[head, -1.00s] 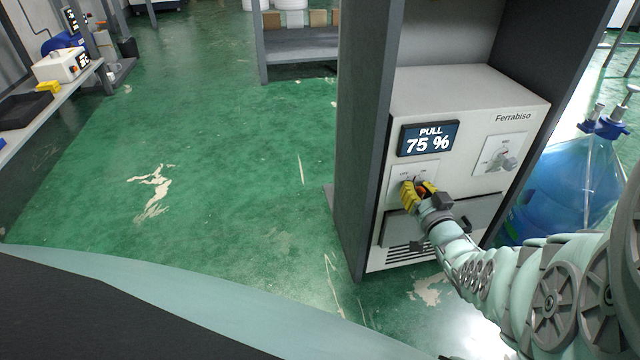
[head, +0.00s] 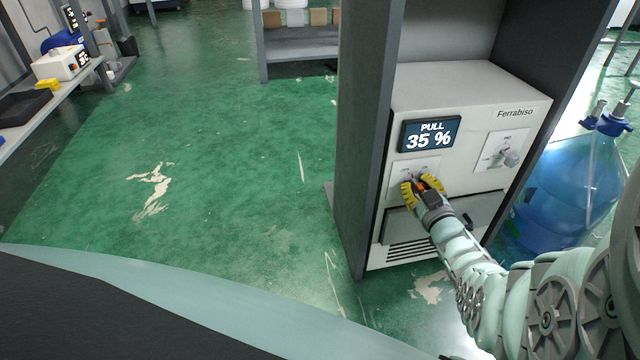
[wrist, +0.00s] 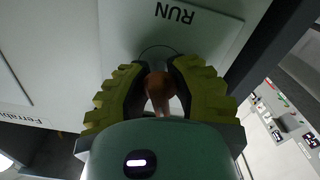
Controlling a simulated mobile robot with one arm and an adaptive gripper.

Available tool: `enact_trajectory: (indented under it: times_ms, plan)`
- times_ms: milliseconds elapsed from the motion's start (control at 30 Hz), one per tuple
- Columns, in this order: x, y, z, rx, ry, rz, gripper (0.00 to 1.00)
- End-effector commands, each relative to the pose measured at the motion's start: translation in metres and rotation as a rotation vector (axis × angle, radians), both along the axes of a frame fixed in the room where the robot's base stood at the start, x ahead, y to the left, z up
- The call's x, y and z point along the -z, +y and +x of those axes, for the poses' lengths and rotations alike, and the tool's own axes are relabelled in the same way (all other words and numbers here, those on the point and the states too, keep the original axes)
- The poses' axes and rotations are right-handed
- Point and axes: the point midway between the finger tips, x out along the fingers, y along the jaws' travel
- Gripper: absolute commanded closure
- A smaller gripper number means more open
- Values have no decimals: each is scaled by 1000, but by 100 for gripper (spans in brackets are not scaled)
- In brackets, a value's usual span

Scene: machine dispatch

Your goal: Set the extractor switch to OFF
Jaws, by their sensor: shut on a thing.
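The extractor (head: 470,95) is a white Ferrabiso box standing in a dark grey frame. Its display (head: 430,134) reads PULL 35 %. My gripper (head: 424,180) is at the switch plate below the display, its yellow fingers on either side of the switch. In the wrist view the fingers (wrist: 158,85) are closed around the switch (wrist: 158,92), an orange-brown knob. The word RUN is legible on the plate (wrist: 190,32) in the wrist view. The fingers hide much of the switch, so I cannot tell its exact setting.
A second plate with a grey knob (head: 505,155) is at the right of the extractor's front. A large blue container (head: 570,185) stands right of the frame. The frame's post (head: 362,150) is close on the left. Green floor (head: 230,170) is open further left.

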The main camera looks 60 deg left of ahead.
Motion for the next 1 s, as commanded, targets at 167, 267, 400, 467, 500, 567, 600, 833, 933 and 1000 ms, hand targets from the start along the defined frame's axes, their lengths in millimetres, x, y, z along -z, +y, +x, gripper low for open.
enact_trajectory:
  times_ms: [167, 267, 400, 467, 500, 567, 600, 833, 933, 1000]
  plan:
    - [-2, 2, -2, -6, -109, -37, 100]
    - [-1, 2, -2, -7, -152, -55, 100]
    - [-2, 2, -2, -7, -193, -72, 100]
    - [-2, 2, -2, -8, -207, -76, 100]
    - [-2, 2, -2, -6, -213, -79, 100]
    - [-3, 2, -2, -7, -220, -81, 100]
    - [-3, 2, -2, -7, -222, -82, 100]
    - [-3, 2, -1, -5, -226, -85, 100]
    - [-3, 2, -1, -5, -226, -85, 100]
    - [-3, 2, -1, -6, -226, -84, 78]
